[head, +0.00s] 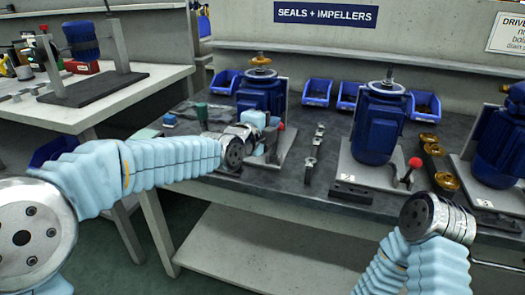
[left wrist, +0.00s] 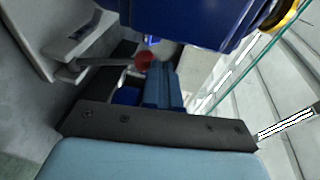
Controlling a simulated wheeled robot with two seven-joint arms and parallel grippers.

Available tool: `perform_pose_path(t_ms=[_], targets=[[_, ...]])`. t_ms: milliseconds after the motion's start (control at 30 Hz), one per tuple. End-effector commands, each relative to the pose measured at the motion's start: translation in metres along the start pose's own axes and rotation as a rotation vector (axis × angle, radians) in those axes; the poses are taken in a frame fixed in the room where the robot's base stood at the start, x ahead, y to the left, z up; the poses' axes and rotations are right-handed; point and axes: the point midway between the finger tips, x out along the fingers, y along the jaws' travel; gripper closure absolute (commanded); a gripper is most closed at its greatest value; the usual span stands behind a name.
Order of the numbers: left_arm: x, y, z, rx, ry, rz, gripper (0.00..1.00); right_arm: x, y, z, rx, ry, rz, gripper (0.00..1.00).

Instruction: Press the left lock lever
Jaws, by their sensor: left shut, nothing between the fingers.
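The left lock lever shows in the head view as a red knob (head: 281,126) beside the left blue pump (head: 262,92). In the left wrist view its red knob (left wrist: 144,60) tops a grey lever arm (left wrist: 98,62). My left gripper (head: 268,136) is at the lever's left in the head view, close to the knob. In the left wrist view its blue fingers (left wrist: 165,88) are together and empty, pointing near the knob. I cannot tell whether they touch it. My right wrist (head: 430,215) shows at the lower right, but its fingers are hidden.
A second blue pump (head: 379,122) stands to the right, with another red-knobbed lever (head: 410,168). Metal fittings (head: 314,147) lie in a row between the pumps. Blue bins (head: 317,92) stand at the back. Brass rings (head: 446,180) sit at the right.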

Motion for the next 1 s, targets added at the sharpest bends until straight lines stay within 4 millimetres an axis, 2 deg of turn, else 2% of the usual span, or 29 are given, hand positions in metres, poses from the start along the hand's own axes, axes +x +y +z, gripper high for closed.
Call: perform_pose_path(t_ms=[800, 1000], targets=[[0.007, -0.001, 0.001, 0.0, 0.0, 0.001, 1.0, 0.004, 0.002, 0.0, 0.001, 0.001, 0.001, 0.57], [0.003, -0.012, 0.004, 0.0, 0.001, -0.001, 1.0, 0.002, 0.001, 0.0, 0.001, 0.001, 0.001, 0.57]])
